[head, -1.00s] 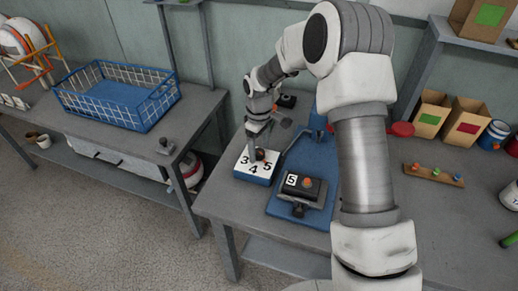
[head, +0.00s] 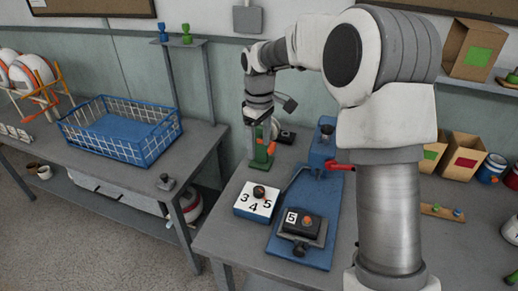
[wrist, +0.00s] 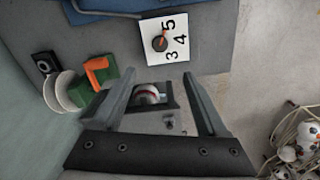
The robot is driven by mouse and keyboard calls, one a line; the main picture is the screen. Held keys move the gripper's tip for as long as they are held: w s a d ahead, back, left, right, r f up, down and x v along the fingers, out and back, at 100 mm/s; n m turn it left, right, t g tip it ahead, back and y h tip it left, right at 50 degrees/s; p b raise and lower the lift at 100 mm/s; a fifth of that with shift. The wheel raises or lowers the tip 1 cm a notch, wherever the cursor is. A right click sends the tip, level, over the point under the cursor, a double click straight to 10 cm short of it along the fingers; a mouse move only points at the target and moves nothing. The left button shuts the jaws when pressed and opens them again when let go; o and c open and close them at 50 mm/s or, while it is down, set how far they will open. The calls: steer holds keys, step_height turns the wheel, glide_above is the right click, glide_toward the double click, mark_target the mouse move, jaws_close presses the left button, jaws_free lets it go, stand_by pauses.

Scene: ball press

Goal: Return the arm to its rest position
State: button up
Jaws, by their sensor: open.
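My gripper (head: 258,138) is open and empty above the back left of the right-hand table, behind the number dial. In the wrist view its two fingers (wrist: 160,78) are spread with nothing held between them. The white dial block (head: 257,201) shows 3, 4 and 5 and has a dark knob with a reddish top; it also shows in the wrist view (wrist: 177,50), apart from the fingers. A blue press base (head: 282,246) carries a black block marked 5. A red lever handle (head: 340,168) sticks out beside the blue post, partly hidden by my arm.
A green and orange object (head: 263,153) stands close to my gripper, near the back wall. A blue wire basket (head: 120,131) stands on the left table, across a gap. Cardboard bins (head: 463,155) and a small peg rack (head: 440,211) stand at the right.

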stand_by(0.3)
steer(key=s+d+r+m+t, duration=0.3)
steer(key=s+d+r+m, duration=0.3)
steer(key=s+r, duration=0.7)
steer(key=s+d+m+t, duration=0.1)
steer(key=s+d+m, duration=0.1)
steer(key=s, duration=0.6)
steer(key=s+d+f+m+t, duration=0.1)
steer(key=s+d+m, duration=0.1)
steer(key=s, duration=0.6)
steer(key=shift+s+d+f+m+t+p, duration=0.25)
steer(key=shift+d+m+t+p, duration=0.05)
steer(key=shift+d+m+p, duration=0.15)
